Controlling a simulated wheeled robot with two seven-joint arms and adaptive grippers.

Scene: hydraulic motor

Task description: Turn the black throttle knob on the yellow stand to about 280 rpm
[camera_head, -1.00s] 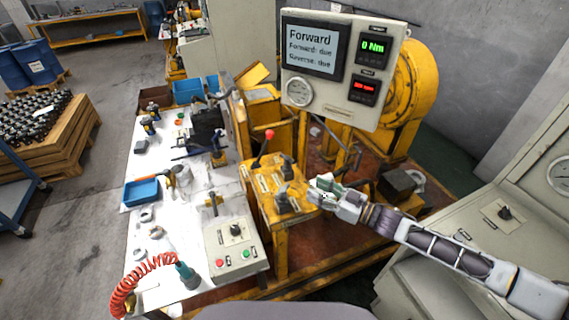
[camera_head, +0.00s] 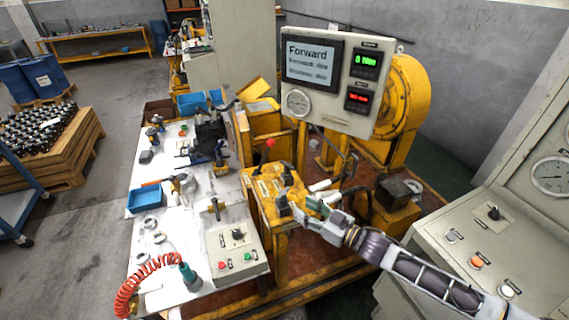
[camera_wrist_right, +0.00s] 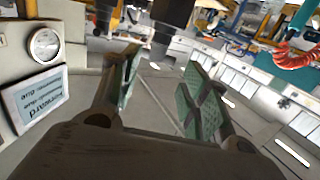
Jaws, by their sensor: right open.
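The yellow stand (camera_head: 267,213) stands right of the white bench in the head view. A black knob (camera_head: 283,205) sits on its top near the front, and another dark control (camera_head: 287,178) is behind it; I cannot tell which is the throttle. My right gripper (camera_head: 306,206) is close beside the front knob, at its right, with green finger pads. In the right wrist view the fingers (camera_wrist_right: 163,88) are apart with nothing between their pads; a dark cylindrical shape (camera_wrist_right: 172,14) is beyond them. The red speed readout (camera_head: 357,98) is too small to read. My left gripper is not in view.
A red-tipped lever (camera_head: 270,143) rises at the stand's back. The grey display panel (camera_head: 328,108) reads "Forward" and stands behind. A grey button box (camera_head: 237,250) is on the bench, left of the stand. A grey control cabinet (camera_head: 470,240) is at the right.

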